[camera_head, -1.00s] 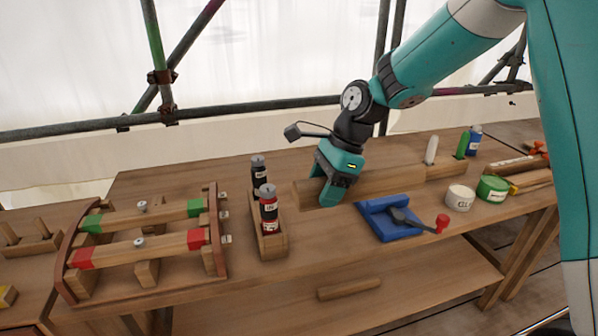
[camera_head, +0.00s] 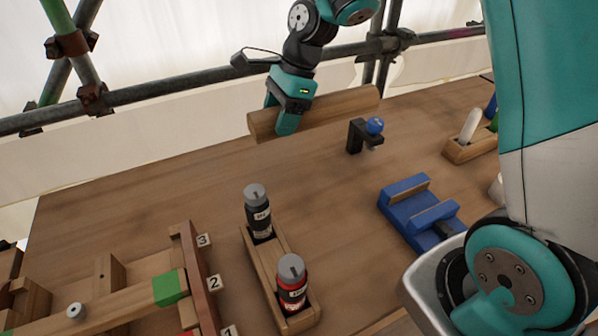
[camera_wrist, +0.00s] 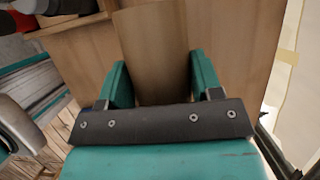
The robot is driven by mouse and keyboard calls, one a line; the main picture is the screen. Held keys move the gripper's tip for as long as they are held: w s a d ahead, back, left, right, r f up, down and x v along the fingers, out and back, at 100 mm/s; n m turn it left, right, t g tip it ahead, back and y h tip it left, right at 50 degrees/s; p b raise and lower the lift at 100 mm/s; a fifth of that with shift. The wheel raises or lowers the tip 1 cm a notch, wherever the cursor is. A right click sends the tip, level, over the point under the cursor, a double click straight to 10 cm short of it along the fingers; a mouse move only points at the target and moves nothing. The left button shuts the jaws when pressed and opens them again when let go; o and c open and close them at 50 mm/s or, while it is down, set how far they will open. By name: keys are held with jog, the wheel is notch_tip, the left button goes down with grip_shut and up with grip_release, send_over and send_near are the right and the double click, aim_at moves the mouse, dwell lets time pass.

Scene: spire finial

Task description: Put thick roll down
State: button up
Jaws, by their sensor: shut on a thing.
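The thick roll (camera_head: 345,103) is a plain brown wooden cylinder in the upper middle of the head view. My gripper (camera_head: 281,116) is shut on it near its left end, with the fingers on either side. The roll appears raised over the back part of the table (camera_head: 150,200), with its right end higher in the picture. I cannot tell exactly how far it is from the tabletop. In the wrist view the roll (camera_wrist: 150,45) runs between the two teal fingers (camera_wrist: 155,88) and away from the camera.
A black stand with a blue ball (camera_head: 374,125) is right of the roll. A blue cradle (camera_head: 415,212) lies farther forward. A wooden holder (camera_head: 262,272) carries a black bottle (camera_head: 258,212) and a red bottle (camera_head: 292,283). A numbered rack (camera_head: 198,275) is at left. The table's back left is clear.

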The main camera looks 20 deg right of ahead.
aim_at(279, 196)
notch_tip(279, 196, down, 20)
jog(key=shift+r+p, duration=0.2)
jog(key=shift+p, duration=0.25)
jog(key=shift+f, duration=0.2)
jog(key=o, duration=1.2)
jog(key=shift+r, duration=0.15)
